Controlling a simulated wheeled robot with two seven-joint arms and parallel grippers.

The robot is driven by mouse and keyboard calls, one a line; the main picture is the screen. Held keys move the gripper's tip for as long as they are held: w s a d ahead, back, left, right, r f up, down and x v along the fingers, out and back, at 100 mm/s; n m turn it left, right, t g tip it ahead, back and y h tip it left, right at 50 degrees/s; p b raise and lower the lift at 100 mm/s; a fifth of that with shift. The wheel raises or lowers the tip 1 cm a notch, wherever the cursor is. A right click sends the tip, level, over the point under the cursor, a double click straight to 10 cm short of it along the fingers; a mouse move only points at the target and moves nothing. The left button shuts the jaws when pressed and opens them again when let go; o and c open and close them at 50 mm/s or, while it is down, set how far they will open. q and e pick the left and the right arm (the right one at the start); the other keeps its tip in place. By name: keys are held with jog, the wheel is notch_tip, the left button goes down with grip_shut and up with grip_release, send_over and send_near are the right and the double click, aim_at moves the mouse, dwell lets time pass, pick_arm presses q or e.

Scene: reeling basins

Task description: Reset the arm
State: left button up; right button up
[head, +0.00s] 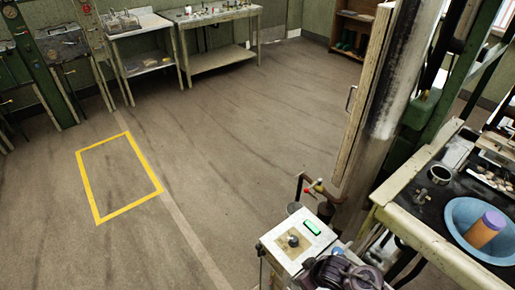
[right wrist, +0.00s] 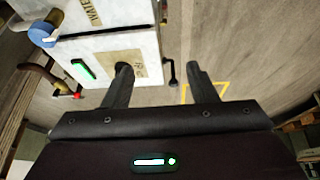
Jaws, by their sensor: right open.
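My right gripper (right wrist: 160,75) is open in the right wrist view, with its two dark fingers apart and nothing held between them. A white control box (head: 285,243) stands at the bottom of the head view, with a black knob (head: 293,240) on a tan plate and a lit green switch (head: 312,228). In the right wrist view the box (right wrist: 110,60) lies beyond the left finger, whose tip overlaps the tan plate. I cannot tell whether the finger touches the knob. Dark purple parts of my right arm show beside the box in the head view. My left gripper is not in view.
A blue basin (head: 460,213) holding an orange cylinder with a purple top (head: 487,228) sits on the bench at right. A metal column (head: 375,120) stands behind the box. The floor with a yellow rectangle (head: 88,185) is clear. Benches (head: 215,15) line the back wall.

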jog(key=s+d+r+m+h, duration=0.1)
jog(key=s+d+r+m, duration=0.1)
jog(key=s+r, duration=0.35)
jog(key=s+d+r+m, duration=0.1)
jog(key=s+r+m, duration=0.1)
jog(key=r, duration=0.6)
jog(key=s+d+r+m+h, duration=0.1)
jog(key=s+d+r, duration=0.1)
jog(key=s+r, duration=0.35)
notch_tip(320, 180, down, 33)
jog(key=s+g+b, duration=0.1)
jog(key=g+b, duration=0.1)
jog(key=b, duration=0.1)
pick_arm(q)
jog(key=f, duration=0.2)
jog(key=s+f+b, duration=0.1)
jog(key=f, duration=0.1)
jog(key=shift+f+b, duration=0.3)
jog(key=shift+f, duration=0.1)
pick_arm(e)
jog(key=s+d+f, duration=0.1)
jog(key=s+f, duration=0.8)
jog(key=s+d+f+g, duration=0.1)
jog(key=s+d+f, duration=0.1)
jog(key=s+f, duration=0.7)
jog(key=shift+s+d+f, duration=0.2)
jog(key=shift+s+d, duration=0.05)
jog(key=shift+s, duration=0.2)
